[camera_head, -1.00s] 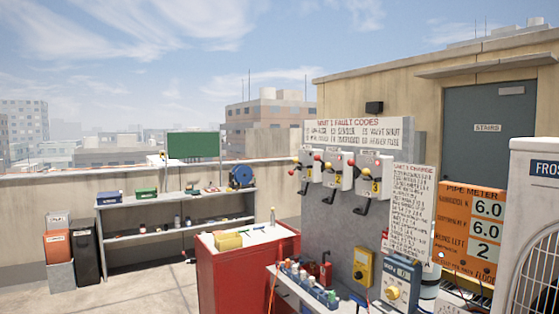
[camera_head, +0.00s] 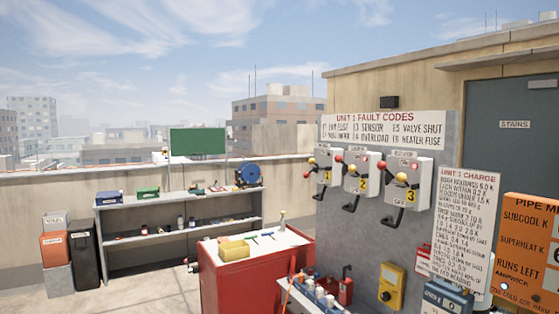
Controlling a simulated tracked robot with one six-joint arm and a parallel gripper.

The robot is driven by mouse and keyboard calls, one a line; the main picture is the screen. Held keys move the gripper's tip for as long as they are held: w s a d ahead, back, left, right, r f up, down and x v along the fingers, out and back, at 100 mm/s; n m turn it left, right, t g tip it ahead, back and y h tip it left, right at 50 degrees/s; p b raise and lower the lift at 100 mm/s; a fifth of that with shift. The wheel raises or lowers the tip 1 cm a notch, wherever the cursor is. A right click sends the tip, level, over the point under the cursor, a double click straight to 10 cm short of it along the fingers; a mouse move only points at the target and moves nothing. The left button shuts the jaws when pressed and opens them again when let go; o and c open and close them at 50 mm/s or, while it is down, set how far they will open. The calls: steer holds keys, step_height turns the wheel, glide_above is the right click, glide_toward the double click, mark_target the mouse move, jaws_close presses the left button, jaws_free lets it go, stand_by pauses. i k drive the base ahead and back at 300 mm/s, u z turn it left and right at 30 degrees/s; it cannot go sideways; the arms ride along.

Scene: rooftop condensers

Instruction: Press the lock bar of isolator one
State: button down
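Isolator one (camera_head: 329,165) is a grey box with a yellow label "1", leftmost of three on a grey panel. Small red and yellow knobs show at its upper left, and a black hooked bar (camera_head: 321,195) hangs below it. I cannot tell which part is its lock bar. Isolator two (camera_head: 371,172) and isolator three (camera_head: 420,186) stand to its right, each with red and yellow knobs and a black hooked bar below. My gripper is not in view.
A low bench with bottles (camera_head: 318,292) is in front below the isolators. A grey shelf (camera_head: 125,243) stands along the parapet.

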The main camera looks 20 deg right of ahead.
mark_target(312, 161)
steer(key=u, duration=0.3)
steer(key=i, duration=1.4)
steer(key=u, duration=0.3)
steer(key=i, duration=1.45)
